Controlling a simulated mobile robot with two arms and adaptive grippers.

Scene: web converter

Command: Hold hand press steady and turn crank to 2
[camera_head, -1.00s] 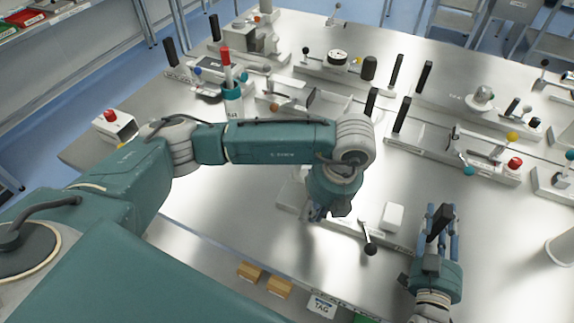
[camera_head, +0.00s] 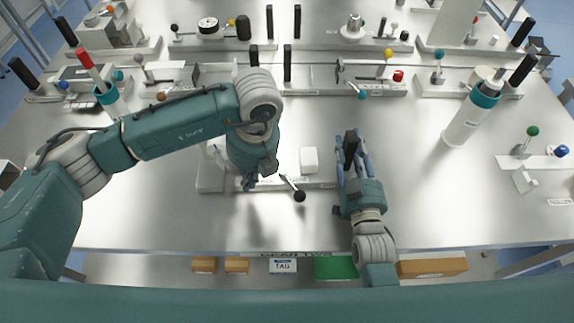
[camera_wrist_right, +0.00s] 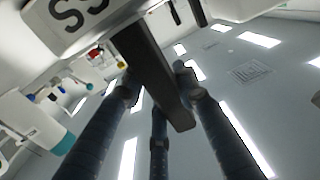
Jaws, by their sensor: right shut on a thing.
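The hand press has a white base (camera_head: 210,178) near the front middle of the table, a white block (camera_head: 309,160), a crank with a black ball knob (camera_head: 299,196) and a black upright handle (camera_head: 351,143) at its right end. My right gripper (camera_head: 352,165) is shut on this handle. In the right wrist view the dark handle (camera_wrist_right: 150,65) stands between its fingers, next to a white plate with partly visible lettering (camera_wrist_right: 75,18). My left gripper (camera_head: 250,184) points down over the left part of the base, left of the crank knob. My own arm hides much of it and its fingers are unclear.
White bench devices with black handles and coloured knobs line the back of the table. A white cylinder with a teal collar (camera_head: 466,124) stands at the right. Boxes and a green item (camera_head: 335,267) lie below the front edge. Bare tabletop lies right of my right gripper.

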